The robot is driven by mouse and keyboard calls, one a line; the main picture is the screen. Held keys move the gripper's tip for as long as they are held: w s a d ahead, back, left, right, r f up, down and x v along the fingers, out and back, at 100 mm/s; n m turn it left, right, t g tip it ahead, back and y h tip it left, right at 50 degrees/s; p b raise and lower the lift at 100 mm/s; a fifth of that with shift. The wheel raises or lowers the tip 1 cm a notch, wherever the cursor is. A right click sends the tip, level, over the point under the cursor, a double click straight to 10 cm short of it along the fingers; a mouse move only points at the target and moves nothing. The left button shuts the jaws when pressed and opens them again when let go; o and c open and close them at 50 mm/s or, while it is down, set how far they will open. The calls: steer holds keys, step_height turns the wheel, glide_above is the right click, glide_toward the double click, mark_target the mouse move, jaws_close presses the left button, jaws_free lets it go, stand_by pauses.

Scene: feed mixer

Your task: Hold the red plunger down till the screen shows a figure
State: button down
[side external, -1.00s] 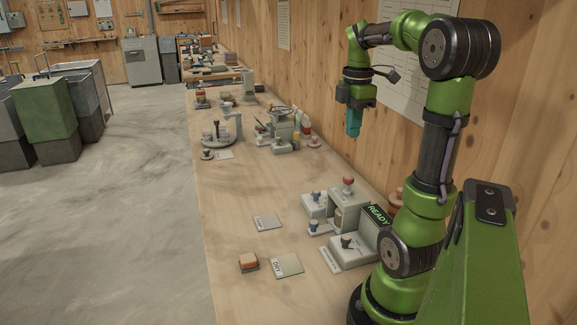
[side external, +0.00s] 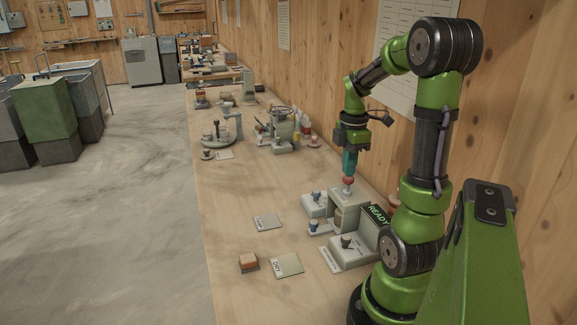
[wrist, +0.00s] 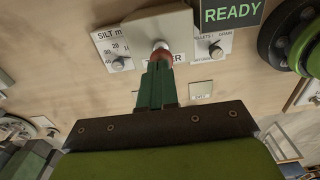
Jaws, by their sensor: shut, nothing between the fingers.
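The red plunger (side external: 348,181) stands upright on top of the grey mixer housing (side external: 350,204), with its pale stem showing below the red knob. My gripper (side external: 349,174) is shut and points down, its teal fingertips at the top of the knob. In the wrist view the fingers (wrist: 157,82) overlap the red knob (wrist: 161,56), and part of it is hidden behind them. The fingertips look to be touching the knob or very close. The dark screen reads READY in green letters (side external: 378,215), and it also shows in the wrist view (wrist: 232,12).
Dials stand beside the housing, one on a SILT scale (wrist: 119,63) and one on the right (wrist: 215,52). Flat cards (side external: 287,265) and an orange-topped block (side external: 248,262) lie on the bench at front. Other devices (side external: 283,132) stand farther back. The wooden wall is close on the right.

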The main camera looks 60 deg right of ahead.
steer(key=shift+f, duration=1.45)
steer(key=shift+a, duration=0.1)
stand_by(0.4)
step_height(320, 180, up, 14)
steer(key=shift+r, duration=0.25)
stand_by(0.4)
